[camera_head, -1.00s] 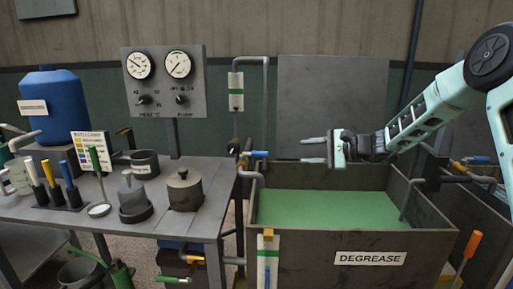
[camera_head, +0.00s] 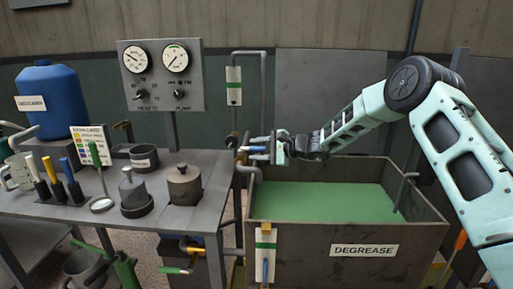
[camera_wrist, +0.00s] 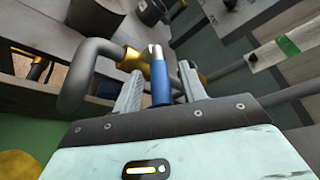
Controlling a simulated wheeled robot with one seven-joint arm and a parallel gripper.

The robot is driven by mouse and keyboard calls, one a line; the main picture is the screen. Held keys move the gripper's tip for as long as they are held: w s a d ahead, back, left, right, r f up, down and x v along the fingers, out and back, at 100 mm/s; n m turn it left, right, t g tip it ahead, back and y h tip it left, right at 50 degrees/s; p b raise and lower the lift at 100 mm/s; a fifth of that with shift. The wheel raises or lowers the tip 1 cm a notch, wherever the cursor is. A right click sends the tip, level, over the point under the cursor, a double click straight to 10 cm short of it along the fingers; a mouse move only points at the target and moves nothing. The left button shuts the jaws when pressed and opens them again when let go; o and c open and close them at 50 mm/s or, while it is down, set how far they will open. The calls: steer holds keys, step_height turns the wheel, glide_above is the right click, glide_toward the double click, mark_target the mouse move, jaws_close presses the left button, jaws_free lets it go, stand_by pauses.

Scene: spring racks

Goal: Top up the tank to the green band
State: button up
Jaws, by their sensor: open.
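The tank (camera_head: 345,236), a dark box labelled DEGREASE, holds green liquid (camera_head: 320,203). On its front left is a white plate (camera_head: 265,254) with a green band (camera_head: 266,238); the exact level mark there is too small to read. A brass valve with a blue handle (camera_head: 257,149) sits on the pipe at the tank's back left corner. My gripper (camera_head: 262,149) is open at this handle. In the wrist view, the blue handle (camera_wrist: 160,82) lies between the fingers of my gripper (camera_wrist: 159,88), with the brass valve body (camera_wrist: 132,59) just left. Whether the fingers touch it is unclear.
A grey table (camera_head: 100,215) at left carries pots, coloured-handled tools and a blue drum (camera_head: 54,98). A two-dial panel (camera_head: 161,76) stands behind it. A second green-banded plate (camera_head: 234,86) is on the upright pipe. Bent pipes crowd the valve.

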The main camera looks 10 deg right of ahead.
steer(key=shift+w+a, duration=0.15)
steer(key=shift+a, duration=0.05)
jaws_close()
